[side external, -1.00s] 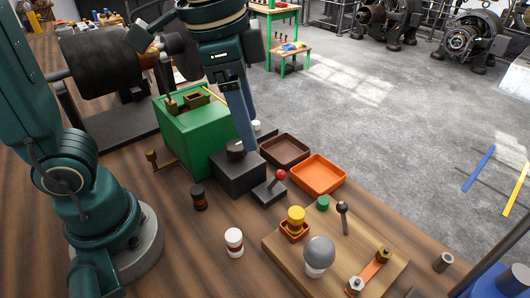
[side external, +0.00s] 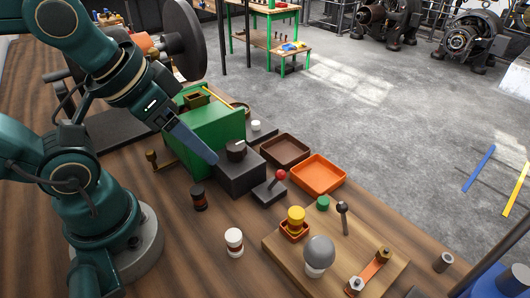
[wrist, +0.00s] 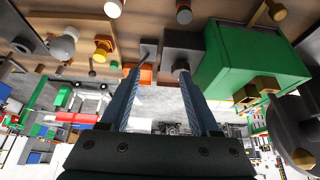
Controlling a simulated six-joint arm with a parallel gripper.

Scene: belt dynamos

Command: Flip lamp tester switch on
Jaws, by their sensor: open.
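A wooden board (side external: 290,262) at the front right bears a grey bulb (side external: 319,252) in a white socket and an upright dark ball-topped lever (side external: 342,216). Left of the board's back edge, a small black box carries a red-knobbed lever (side external: 280,176). I cannot tell for sure which lever is the lamp tester switch. My gripper (side external: 214,160) is open and empty, tilted down to the right. It appears just left of a dark box with a round knob (side external: 236,150). In the wrist view, the bulb (wrist: 62,45) is at upper left, beyond the open fingers (wrist: 161,72).
A green box (side external: 205,135) stands behind my gripper. Brown (side external: 285,149) and orange (side external: 319,174) trays lie beyond the red-knobbed lever. A yellow knob (side external: 296,214) sits near the bulb. A dark jar (side external: 198,198) and white jar (side external: 233,240) stand on the table with bare wood around them.

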